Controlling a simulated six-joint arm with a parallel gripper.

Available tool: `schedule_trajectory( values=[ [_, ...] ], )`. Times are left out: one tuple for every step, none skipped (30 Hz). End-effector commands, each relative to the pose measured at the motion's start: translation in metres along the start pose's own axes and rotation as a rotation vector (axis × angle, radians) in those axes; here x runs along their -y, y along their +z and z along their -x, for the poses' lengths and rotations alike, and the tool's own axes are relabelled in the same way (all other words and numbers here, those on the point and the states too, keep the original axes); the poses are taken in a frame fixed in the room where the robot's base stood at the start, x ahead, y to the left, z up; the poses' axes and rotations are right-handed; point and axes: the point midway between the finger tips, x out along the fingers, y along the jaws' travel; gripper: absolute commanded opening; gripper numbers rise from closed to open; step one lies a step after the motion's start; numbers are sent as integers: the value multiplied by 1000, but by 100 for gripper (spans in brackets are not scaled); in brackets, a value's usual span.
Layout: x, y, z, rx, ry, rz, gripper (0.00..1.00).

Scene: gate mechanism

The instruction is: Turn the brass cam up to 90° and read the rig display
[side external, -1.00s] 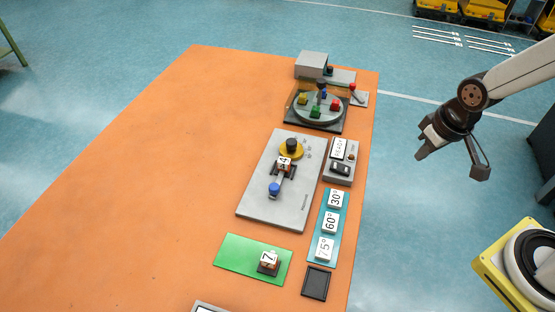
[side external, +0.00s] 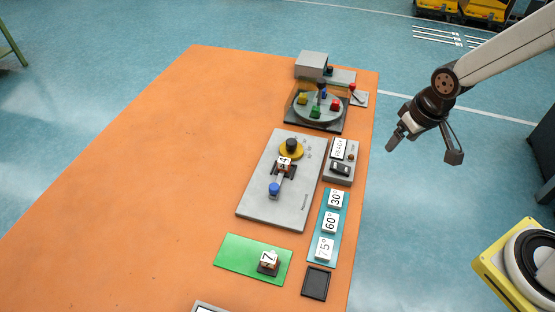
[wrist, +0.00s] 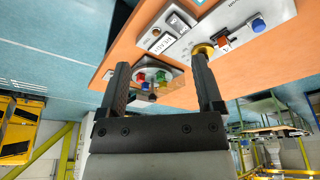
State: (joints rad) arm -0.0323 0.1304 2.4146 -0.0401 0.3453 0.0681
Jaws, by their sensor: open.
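The brass cam (side external: 292,152), a yellow disc with a black knob on top, sits at the far end of the grey rig plate (side external: 258,205). It also shows in the wrist view (wrist: 203,50), partly hidden behind a finger. A block marked 4 (side external: 283,164) sits just below the cam, and a blue knob (side external: 274,189) is farther down the plate. The rig display (side external: 338,149) stands right of the plate; its text is too small to read surely now. My gripper (side external: 422,148) is open and empty, in the air right of the table, apart from everything.
A round turntable (side external: 319,107) with coloured knobs stands beyond the plate. Angle cards 30°, 60° and 75° lie on a teal strip (side external: 316,240). A green mat (side external: 230,251) holds a block marked 7 (side external: 268,260). A black tray (side external: 316,282) is nearby. The table's left side is clear.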

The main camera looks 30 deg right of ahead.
Motion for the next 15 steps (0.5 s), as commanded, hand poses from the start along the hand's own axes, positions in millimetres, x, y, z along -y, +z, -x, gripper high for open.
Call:
schedule_trajectory(
  values=[
    [4,-12,-6,-3,0,3,85],
    [6,-19,-9,-6,1,4,85],
    [8,-29,-13,-11,2,4,85],
    [10,-36,-17,-14,3,4,85],
    [12,-44,-21,-18,3,3,85],
    [16,-53,-26,-22,4,4,85],
    [18,-61,-30,-27,4,5,85],
    [21,-68,-34,-31,5,4,85],
    [24,-77,-40,-36,5,4,85],
    [27,-84,-44,-39,6,3,85],
    [30,-90,-48,-43,6,5,85],
    [34,-99,-54,-48,6,4,85],
    [37,-105,-59,-52,6,4,85],
    [40,-111,-64,-55,6,4,85],
    [44,-118,-71,-61,6,4,85]
  ],
)
